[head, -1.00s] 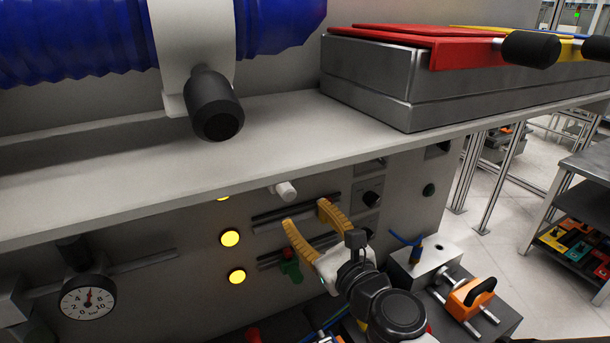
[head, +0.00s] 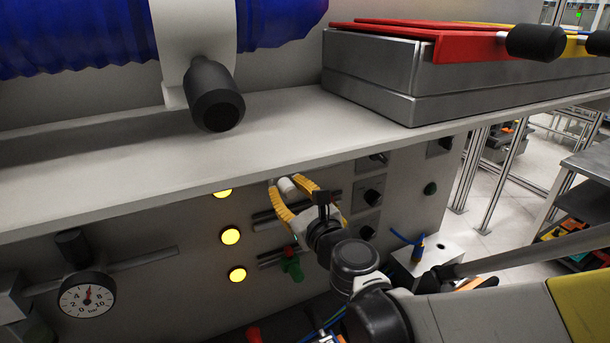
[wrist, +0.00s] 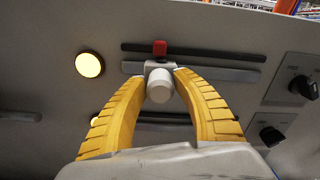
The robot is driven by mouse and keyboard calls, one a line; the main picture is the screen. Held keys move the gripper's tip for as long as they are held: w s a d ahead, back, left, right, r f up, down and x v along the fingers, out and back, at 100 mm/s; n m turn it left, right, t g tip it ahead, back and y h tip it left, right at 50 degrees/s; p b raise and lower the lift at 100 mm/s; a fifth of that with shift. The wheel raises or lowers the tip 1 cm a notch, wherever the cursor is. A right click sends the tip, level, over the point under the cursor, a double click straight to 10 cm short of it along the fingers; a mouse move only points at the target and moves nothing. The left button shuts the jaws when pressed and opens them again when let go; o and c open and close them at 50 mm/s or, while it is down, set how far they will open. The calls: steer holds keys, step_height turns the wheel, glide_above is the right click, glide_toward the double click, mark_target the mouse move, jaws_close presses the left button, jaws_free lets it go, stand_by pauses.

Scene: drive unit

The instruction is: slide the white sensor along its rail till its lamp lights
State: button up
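The white sensor is a short round knob on a small block on the panel's upper rail. It shows in the head view (head: 287,187) and the wrist view (wrist: 160,86). A small red block (wrist: 160,47) sits just above it at the rail (wrist: 215,73). My gripper (head: 284,184) has its two yellow fingers on either side of the knob, also in the wrist view (wrist: 160,75). The fingertips are very close to the knob; whether they touch is unclear. Yellow lamps (head: 230,236) glow left of the rail; which belongs to the sensor is unclear.
A lower rail carries a green knob (head: 291,268). Black rotary switches (head: 372,197) sit to the right. A pale shelf (head: 150,170) overhangs the panel, close above my gripper. A pressure gauge (head: 87,295) is at lower left, a blue-wired box (head: 428,255) at lower right.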

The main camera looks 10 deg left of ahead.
jaws_close()
steer(key=shift+s+a, duration=0.1)
steer(key=shift+a, duration=0.05)
steer(key=o, duration=0.6)
jaws_free()
steer(key=v, duration=1.2)
